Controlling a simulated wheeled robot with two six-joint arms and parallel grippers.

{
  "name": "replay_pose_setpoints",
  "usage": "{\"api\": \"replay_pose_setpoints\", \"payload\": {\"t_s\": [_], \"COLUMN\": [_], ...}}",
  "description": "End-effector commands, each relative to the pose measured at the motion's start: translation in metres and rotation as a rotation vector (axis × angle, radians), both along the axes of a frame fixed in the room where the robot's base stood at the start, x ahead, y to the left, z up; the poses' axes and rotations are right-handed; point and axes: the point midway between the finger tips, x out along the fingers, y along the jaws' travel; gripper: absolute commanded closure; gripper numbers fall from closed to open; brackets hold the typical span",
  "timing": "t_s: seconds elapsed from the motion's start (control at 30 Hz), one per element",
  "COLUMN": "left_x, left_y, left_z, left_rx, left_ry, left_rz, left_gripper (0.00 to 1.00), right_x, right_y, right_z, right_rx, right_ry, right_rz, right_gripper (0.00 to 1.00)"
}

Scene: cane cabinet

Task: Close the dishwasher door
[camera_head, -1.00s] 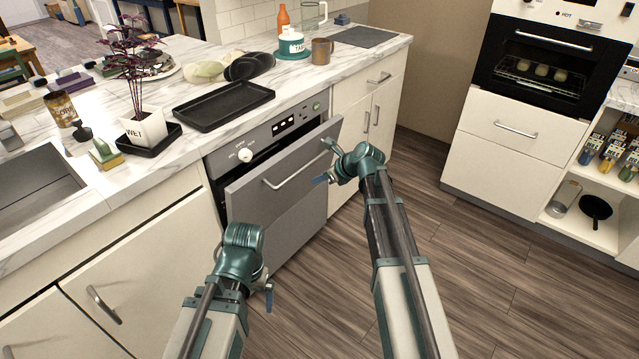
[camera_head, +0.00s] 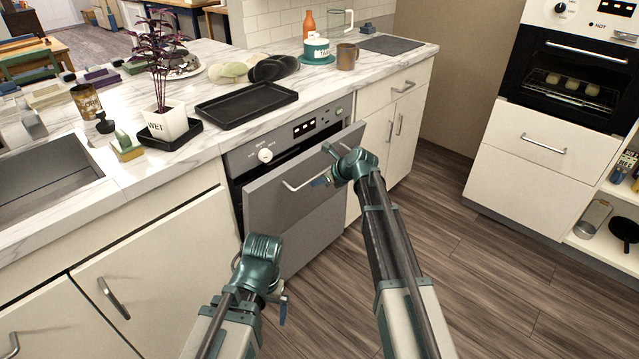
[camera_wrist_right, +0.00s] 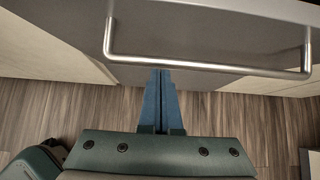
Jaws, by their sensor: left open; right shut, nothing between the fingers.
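The grey dishwasher door (camera_head: 290,217) is partly open, tilted outward from the top, leaving a dark gap below the control panel (camera_head: 290,133). Its silver bar handle (camera_head: 306,178) crosses the upper door; the handle also shows large in the right wrist view (camera_wrist_right: 210,65). My right gripper (camera_head: 323,172) is at the right part of the handle. Its blue fingers (camera_wrist_right: 160,95) are shut and empty, their tips by the bar; touching or apart I cannot tell. My left gripper (camera_head: 282,305) is open and low in front of the door, its fingers mostly hidden.
A marble counter (camera_head: 215,85) above the dishwasher carries a black tray (camera_head: 247,105), a potted plant (camera_head: 168,124) and a mug (camera_head: 347,56). White cabinets flank the dishwasher. An oven cabinet (camera_head: 540,150) stands at right. The wood floor (camera_head: 440,245) between is clear.

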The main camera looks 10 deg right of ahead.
Motion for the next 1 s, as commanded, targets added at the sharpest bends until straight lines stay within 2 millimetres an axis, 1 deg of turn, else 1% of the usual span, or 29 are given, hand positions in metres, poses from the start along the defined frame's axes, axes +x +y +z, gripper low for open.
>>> {"api": "replay_pose_setpoints", "payload": {"t_s": [0.07, 0.17, 0.3, 0.37, 0.4, 0.53, 0.67, 1.0], "left_x": [0.0, 0.0, 0.0, 0.0, 0.0, 0.0, 0.0, 0.0], "left_y": [0.0, 0.0, 0.0, 0.0, 0.0, 0.0, 0.0, 0.0], "left_z": [0.001, 0.01, 0.033, 0.04, 0.043, 0.045, 0.045, 0.045], "left_rx": [0.0, 0.0, 0.0, 0.0, 0.0, 0.0, 0.0, 0.0], "left_ry": [0.0, 0.0, 0.0, 0.0, 0.0, 0.0, 0.0, 0.0], "left_rz": [0.0, 0.0, 0.0, 0.0, 0.0, 0.0, 0.0, 0.0], "left_gripper": [0.0, 0.0, 0.0, 0.0, 0.0, 0.0, 0.0, 0.0], "right_x": [0.0, 0.008, 0.029, 0.039, 0.045, 0.059, 0.063, 0.062], "right_y": [0.0, 0.005, 0.02, 0.027, 0.033, 0.045, 0.05, 0.05], "right_z": [0.0, 0.007, 0.02, 0.024, 0.025, 0.027, 0.028, 0.027], "right_rx": [-0.001, -0.013, -0.052, -0.068, -0.074, -0.075, -0.074, -0.074], "right_ry": [0.001, 0.015, 0.066, 0.085, 0.092, 0.093, 0.093, 0.093], "right_rz": [0.0, 0.004, 0.006, 0.004, 0.005, 0.002, 0.0, 0.001], "right_gripper": [1.0, 1.0, 1.0, 1.0, 1.0, 1.0, 1.0, 1.0]}}
